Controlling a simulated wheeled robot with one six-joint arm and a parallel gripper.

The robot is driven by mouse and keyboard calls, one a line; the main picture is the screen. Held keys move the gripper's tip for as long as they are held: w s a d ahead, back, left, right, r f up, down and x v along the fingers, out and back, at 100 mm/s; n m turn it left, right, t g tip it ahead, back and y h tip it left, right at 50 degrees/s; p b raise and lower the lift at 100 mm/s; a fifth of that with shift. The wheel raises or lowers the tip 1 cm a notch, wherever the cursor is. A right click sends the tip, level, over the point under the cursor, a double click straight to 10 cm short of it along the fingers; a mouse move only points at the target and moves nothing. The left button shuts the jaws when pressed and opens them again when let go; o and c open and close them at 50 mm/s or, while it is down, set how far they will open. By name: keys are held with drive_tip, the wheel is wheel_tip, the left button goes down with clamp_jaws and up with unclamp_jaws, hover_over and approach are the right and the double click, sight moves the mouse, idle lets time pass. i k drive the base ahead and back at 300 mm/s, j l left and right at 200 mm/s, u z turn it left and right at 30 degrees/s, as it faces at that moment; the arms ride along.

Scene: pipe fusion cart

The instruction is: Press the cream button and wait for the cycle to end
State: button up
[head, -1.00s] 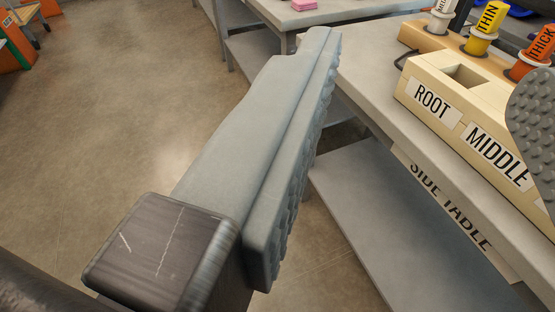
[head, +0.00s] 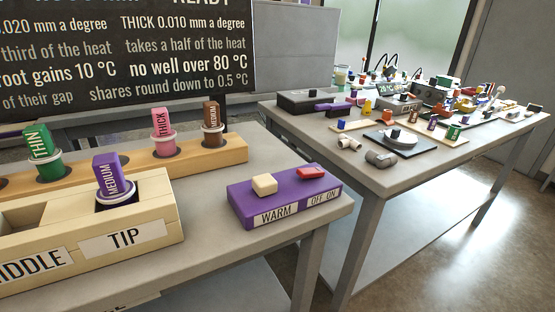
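The cream button (head: 264,184) is a small rounded block on top of a purple box (head: 285,202). It stands up from the box, above a label reading WARM. A red switch (head: 311,173) sits on the same box to the right, above a label reading OFF ON. I cannot tell which way the switch is set. The box rests near the right end of a grey table (head: 215,252). My gripper is not in view, and nothing touches the button in this picture.
Left of the box, a cream block (head: 160,212) labelled TIP holds a purple MEDIUM piece (head: 107,176). Behind it, a wooden rack (head: 180,158) holds green, pink and brown pieces. A dark text board (head: 125,60) stands behind. A crowded second table (head: 385,180) stands right.

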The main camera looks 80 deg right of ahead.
sight(264, 185)
drive_tip(key=z, duration=1.85)
